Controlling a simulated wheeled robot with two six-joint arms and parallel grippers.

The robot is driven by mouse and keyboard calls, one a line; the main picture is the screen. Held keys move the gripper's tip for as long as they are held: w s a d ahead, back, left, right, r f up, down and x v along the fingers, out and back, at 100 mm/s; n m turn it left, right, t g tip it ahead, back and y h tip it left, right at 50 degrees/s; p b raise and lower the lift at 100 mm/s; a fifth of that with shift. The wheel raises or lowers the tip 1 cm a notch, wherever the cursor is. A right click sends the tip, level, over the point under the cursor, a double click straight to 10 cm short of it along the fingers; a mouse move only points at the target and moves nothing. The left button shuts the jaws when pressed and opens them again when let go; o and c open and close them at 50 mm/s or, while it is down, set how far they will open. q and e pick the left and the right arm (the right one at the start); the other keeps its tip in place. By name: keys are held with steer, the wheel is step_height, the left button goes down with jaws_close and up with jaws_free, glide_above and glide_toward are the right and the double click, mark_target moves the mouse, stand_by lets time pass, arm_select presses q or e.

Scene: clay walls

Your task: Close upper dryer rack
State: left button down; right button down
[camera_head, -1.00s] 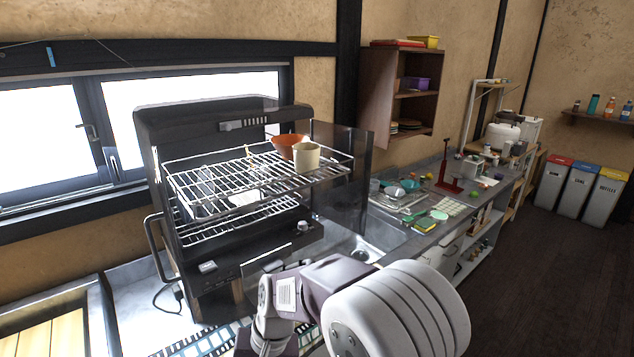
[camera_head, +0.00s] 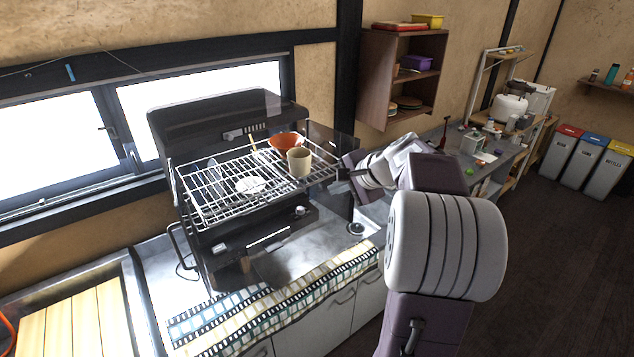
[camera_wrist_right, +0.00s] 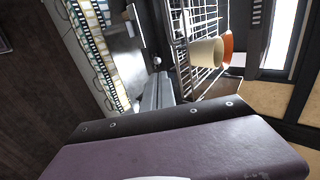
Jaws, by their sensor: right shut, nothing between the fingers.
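The upper dryer rack (camera_head: 222,200) is a wire shelf sticking out of the front of the black dish dryer (camera_head: 200,125). It carries an orange bowl (camera_head: 283,141), a beige cup (camera_head: 299,161) and a white dish (camera_head: 252,185). The cup and bowl also show in the right wrist view, beside the rack wires (camera_wrist_right: 195,22). My right gripper (camera_head: 347,172) is shut and empty, close to the rack's right end. Its fingers (camera_wrist_right: 158,90) show near the rack in the wrist view; contact cannot be told. My left gripper is not in view. The lower rack is mostly hidden.
A transparent door panel (camera_head: 330,142) stands at the dryer's right side, close to my right arm. A wall shelf (camera_head: 378,75) hangs behind.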

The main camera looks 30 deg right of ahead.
steer(key=w+f+p, duration=0.3)
steer(key=w+f, duration=0.1)
steer(key=w, duration=0.4)
steer(key=shift+w+a+f, duration=0.15)
steer(key=shift+w+a, duration=0.15)
steer(key=shift+a, duration=0.05)
